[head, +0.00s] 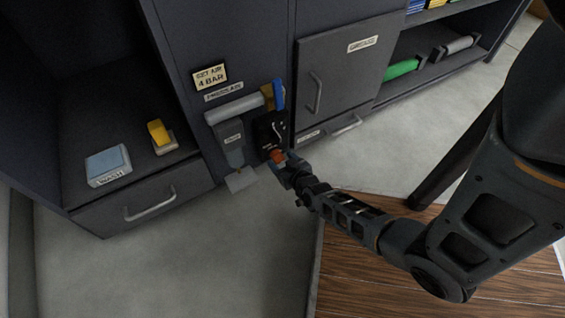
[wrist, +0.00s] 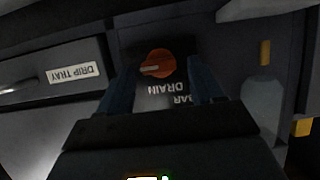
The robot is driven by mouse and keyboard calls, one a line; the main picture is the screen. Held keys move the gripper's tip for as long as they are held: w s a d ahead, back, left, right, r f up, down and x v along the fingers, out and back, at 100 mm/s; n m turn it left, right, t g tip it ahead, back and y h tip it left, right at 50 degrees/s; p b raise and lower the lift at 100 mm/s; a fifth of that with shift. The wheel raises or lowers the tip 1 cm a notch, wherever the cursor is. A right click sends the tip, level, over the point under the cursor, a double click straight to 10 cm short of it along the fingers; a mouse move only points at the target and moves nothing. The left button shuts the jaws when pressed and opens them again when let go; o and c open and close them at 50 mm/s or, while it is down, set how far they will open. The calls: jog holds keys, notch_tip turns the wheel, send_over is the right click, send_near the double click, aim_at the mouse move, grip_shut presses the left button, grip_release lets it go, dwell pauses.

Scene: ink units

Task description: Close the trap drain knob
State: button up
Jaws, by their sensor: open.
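The trap drain knob is a round orange-red knob (head: 277,155) low on the dark air panel (head: 266,128). In the wrist view the knob (wrist: 158,64) has a pale pointer bar lying nearly level, its end to the left. Upside-down lettering reading "DRAIN" and "BAR" is on the panel there. My gripper (head: 283,166) is at the knob in the head view. In the wrist view my gripper (wrist: 163,72) is open, with one blue-grey finger on each side of the knob. I cannot tell whether the fingers touch it.
A drawer labelled "DRIP TRAY" (wrist: 72,73) is left in the wrist view. A grey cylinder unit (head: 235,140) with a blue lever (head: 279,94) stands beside the panel. A cabinet door (head: 345,75) with a handle is to the right. The floor in front is clear.

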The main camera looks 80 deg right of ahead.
jog(key=c, duration=1.1)
jog(key=shift+o, duration=0.2)
